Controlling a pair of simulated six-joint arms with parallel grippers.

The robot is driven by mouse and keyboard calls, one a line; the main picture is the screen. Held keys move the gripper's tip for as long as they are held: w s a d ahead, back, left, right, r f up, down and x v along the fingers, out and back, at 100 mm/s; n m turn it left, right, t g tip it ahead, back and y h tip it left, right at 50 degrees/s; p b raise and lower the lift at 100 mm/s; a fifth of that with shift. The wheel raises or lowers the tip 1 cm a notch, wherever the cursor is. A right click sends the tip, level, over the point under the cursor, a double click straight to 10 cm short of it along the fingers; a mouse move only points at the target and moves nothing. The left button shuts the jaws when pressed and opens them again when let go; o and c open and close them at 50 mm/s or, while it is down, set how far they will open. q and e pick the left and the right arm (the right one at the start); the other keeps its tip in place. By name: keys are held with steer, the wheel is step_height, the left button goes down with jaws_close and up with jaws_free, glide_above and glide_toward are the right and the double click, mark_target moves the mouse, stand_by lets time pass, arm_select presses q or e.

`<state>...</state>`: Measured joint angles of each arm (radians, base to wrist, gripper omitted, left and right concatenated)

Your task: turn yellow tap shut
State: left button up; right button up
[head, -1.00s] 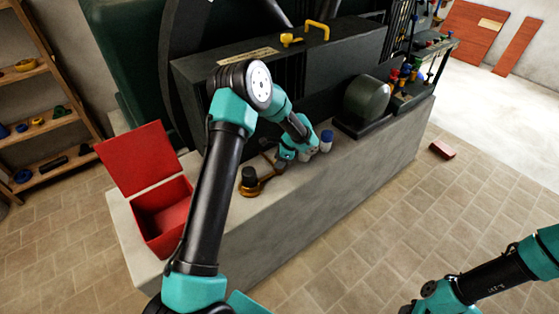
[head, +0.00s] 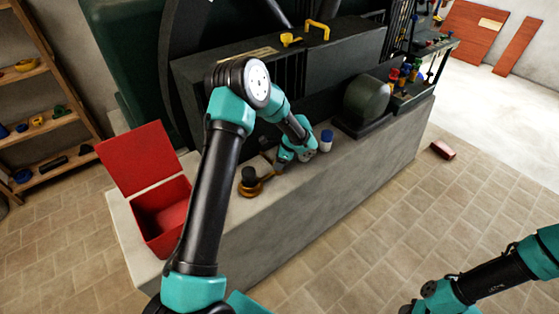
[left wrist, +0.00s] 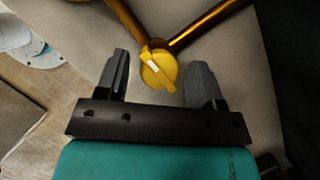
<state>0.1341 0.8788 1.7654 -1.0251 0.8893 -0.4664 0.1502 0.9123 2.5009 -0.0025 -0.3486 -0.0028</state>
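In the left wrist view the yellow tap (left wrist: 158,68) has a round head with a raised bar slanting across it, and brass pipes run away from it. My left gripper (left wrist: 159,60) is open, with one finger on each side of the tap. Gaps show between the fingers and the tap. In the head view my left gripper (head: 283,165) is low over the stone ledge, and its wrist hides the yellow tap. A brass pipe (head: 252,188) with a black knob shows beside it. Only part of my right arm shows, at the lower right; its gripper is out of view.
A white bottle with a blue cap (head: 326,143) stands just right of my left wrist. An open red box (head: 163,215) sits at the ledge's left end. A dark machine (head: 285,75) rises behind. The ledge's front edge drops to the tiled floor.

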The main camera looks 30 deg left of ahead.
arm_select(q)
steer(key=shift+r, duration=0.15)
steer(key=v, duration=1.7)
steer(key=shift+d, duration=0.2)
steer(key=s+d+f+n+h, duration=0.35)
steer(key=s+f, duration=0.35)
steer(key=f, duration=0.3)
steer(key=s+d+f+n+h, duration=0.25)
steer(key=s+d+f, duration=0.35)
steer(key=f, duration=0.4)
steer(key=s+f+n+t+h, duration=0.1)
steer(key=s+f+n, duration=0.2)
steer(key=s, duration=0.5)
steer(key=s+f+n+t, duration=0.1)
steer(key=s+f+n, duration=0.2)
steer(key=s+n, duration=0.3)
steer(key=s, duration=0.3)
steer(key=shift+s+d+h, duration=0.15)
steer(key=shift+s+h, duration=0.1)
steer(key=shift+h, duration=0.15)
